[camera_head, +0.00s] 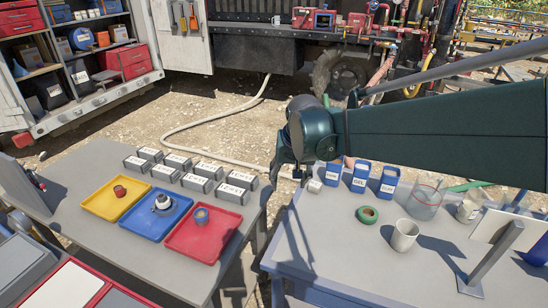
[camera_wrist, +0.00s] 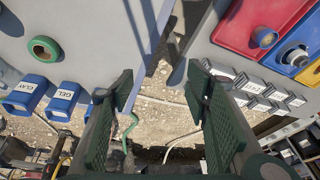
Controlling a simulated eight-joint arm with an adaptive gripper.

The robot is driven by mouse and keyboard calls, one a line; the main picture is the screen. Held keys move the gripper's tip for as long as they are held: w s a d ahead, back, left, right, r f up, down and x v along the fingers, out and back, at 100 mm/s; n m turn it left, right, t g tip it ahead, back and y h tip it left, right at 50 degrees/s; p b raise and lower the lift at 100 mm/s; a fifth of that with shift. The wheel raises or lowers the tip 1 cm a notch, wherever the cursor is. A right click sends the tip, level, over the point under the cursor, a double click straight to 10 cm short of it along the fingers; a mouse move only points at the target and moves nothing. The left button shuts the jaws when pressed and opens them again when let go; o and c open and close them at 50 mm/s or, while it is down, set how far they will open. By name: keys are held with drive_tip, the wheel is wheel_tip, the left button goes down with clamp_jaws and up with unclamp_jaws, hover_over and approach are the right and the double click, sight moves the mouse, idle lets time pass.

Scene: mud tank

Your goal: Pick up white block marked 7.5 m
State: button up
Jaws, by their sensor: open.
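Several grey-sided blocks with pale, marked tops (camera_head: 233,193) stand in two rows at the back edge of the left table. They also show in the wrist view (camera_wrist: 250,84), to the right of my gripper. Their marks are too small to read, so I cannot tell which one is 7.5 m. A small whitish block (camera_head: 315,186) sits at the back left corner of the right table, with no readable mark. My gripper (camera_wrist: 156,98) is open and empty, pointing down over the gap between the tables. In the head view its fingers are partly hidden by my dark green arm.
Yellow (camera_head: 117,199), blue (camera_head: 160,215) and red (camera_head: 203,233) trays holding small items lie in front of the blocks. Blue labelled containers (camera_head: 360,176), a green tape ring (camera_head: 368,214), a white cup (camera_head: 405,235) and a clear beaker (camera_head: 425,201) stand on the right table.

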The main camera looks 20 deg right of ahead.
drive_tip(key=w+d+f+m+g+p, duration=0.2)
drive_tip(key=w+d+f+m+p, duration=0.15)
drive_tip(key=w+d, duration=0.55)
drive_tip(key=m+g+p, duration=0.2)
drive_tip(key=p, duration=0.2)
hover_over(314, 185)
drive_tip(key=shift+y, duration=0.4)
drive_tip(key=f, duration=0.9)
drive_tip(key=shift+s+a+f, duration=0.15)
drive_tip(key=shift+a+f, duration=0.05)
drive_tip(key=shift+f, duration=0.2)
drive_tip(key=shift+d+f, duration=0.4)
drive_tip(key=shift+f, duration=0.05)
drive_tip(key=shift+f, duration=0.1)
drive_tip(key=shift+f, duration=1.2)
drive_tip(key=shift+f, duration=0.1)
drive_tip(key=shift+a+f+b, duration=0.1)
drive_tip(key=shift+f+b, duration=0.4)
drive_tip(key=shift+f, duration=2)
